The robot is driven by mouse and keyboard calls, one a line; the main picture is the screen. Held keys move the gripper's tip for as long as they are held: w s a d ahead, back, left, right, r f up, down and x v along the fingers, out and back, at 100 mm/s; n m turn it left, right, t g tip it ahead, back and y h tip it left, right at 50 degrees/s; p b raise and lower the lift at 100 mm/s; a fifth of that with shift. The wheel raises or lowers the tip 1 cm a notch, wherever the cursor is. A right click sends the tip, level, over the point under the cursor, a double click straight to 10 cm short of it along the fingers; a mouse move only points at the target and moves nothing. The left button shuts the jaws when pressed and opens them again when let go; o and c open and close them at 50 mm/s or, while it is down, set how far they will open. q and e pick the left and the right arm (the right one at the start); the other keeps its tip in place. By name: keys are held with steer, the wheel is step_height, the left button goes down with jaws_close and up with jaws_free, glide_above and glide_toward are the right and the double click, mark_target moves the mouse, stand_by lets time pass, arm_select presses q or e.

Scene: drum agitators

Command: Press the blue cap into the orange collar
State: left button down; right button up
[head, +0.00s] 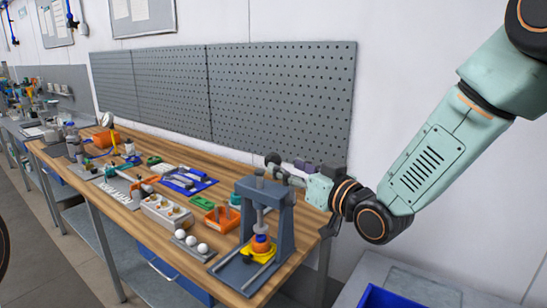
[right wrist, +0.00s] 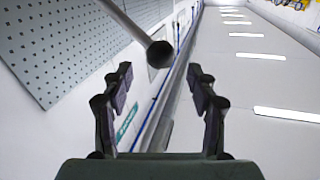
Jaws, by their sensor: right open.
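A grey-blue press (head: 283,222) stands at the near right end of the wooden bench. Under its ram, a small blue cap (head: 261,238) sits on an orange collar (head: 260,246), in a yellow holder (head: 259,254); how deep the cap sits is too small to tell. My right gripper (head: 291,167) is beside the top of the press, by its lever. In the right wrist view its fingers are spread (right wrist: 160,78), with nothing between the pads. The lever's dark round end (right wrist: 160,55) shows just beyond the fingertips, roughly centred. My left gripper is not in view.
A dark rack of white balls (head: 203,247), an orange bin (head: 222,219) and a white block with round parts (head: 166,212) lie left of the press. A grey pegboard (head: 280,100) stands behind the bench. A blue bin (head: 395,298) is at the lower right.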

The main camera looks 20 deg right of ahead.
mark_target(278, 163)
steer(key=p+x, duration=0.1)
steer(key=x, duration=0.5)
steer(key=shift+d, duration=0.1)
steer(key=shift+a, duration=0.2)
steer(key=shift+c, duration=0.3)
steer(key=shift+d, duration=0.1)
jaws_close()
